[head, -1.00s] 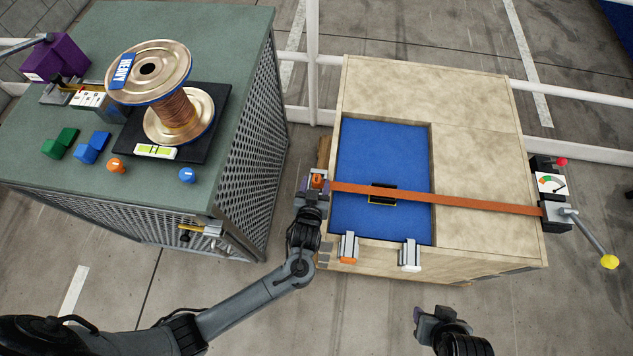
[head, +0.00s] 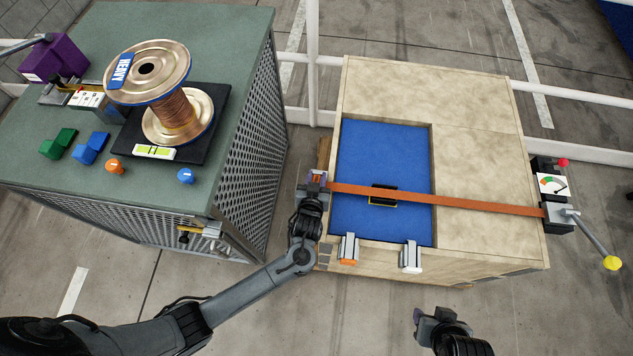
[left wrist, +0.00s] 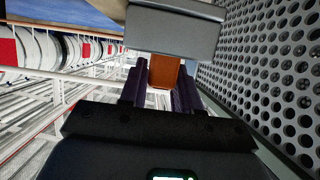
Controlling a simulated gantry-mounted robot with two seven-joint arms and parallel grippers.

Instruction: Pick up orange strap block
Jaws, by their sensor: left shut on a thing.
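The orange strap (head: 470,206) runs across the wooden crate and its blue recess, from the ratchet side on the right to the crate's left edge. My left gripper (head: 315,181) is at the strap's left end, at the crate's left side. In the left wrist view the orange block (left wrist: 164,72) sits between the two purple fingers, which are shut on it. A grey bar hides part of the block there. My right gripper (head: 426,317) is low in the head view, apart from the crate; its jaw state is unclear.
The wooden crate (head: 480,165) has a blue recess (head: 380,150) with a dark buckle, and two clips on its front edge. A ratchet with gauge and yellow-knobbed lever (head: 590,240) is at its right. A green bench (head: 225,40) with a copper spool (head: 178,110) stands left.

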